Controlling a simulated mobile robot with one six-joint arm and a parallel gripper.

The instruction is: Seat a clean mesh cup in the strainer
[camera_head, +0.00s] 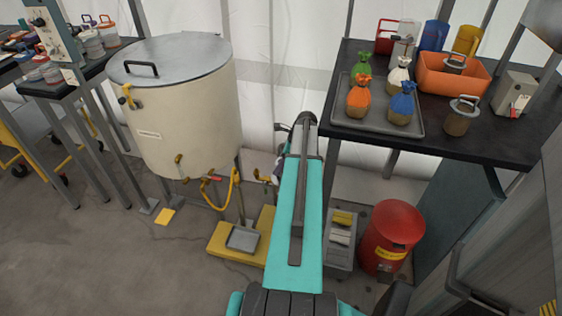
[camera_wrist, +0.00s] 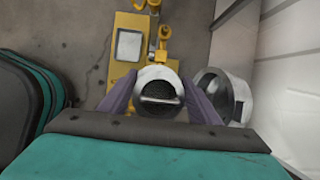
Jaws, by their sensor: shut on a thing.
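In the wrist view my gripper (camera_wrist: 158,84) has its two purple fingers closed around a round, pale-rimmed mesh cup (camera_wrist: 160,94) with dark mesh inside and a bar handle across it. A pale grey round vessel (camera_wrist: 238,98) with an open top is just right of the right finger; it may be the strainer, but I cannot tell for sure. The cup is beside this vessel, not inside it. In the head view my arm hides most of the gripper, low beside the large cream tank (camera_head: 185,115), and the strainer is not clearly visible.
Yellow valve fittings and a yellow stand (camera_head: 222,243) with a grey tray are near the tank. A red drum (camera_head: 392,235) and a grey box (camera_head: 341,258) stand right of my arm. The dark right table (camera_head: 352,117) bears tied bags, an orange bin (camera_head: 432,78) and a brown-filled handled cup (camera_head: 460,122).

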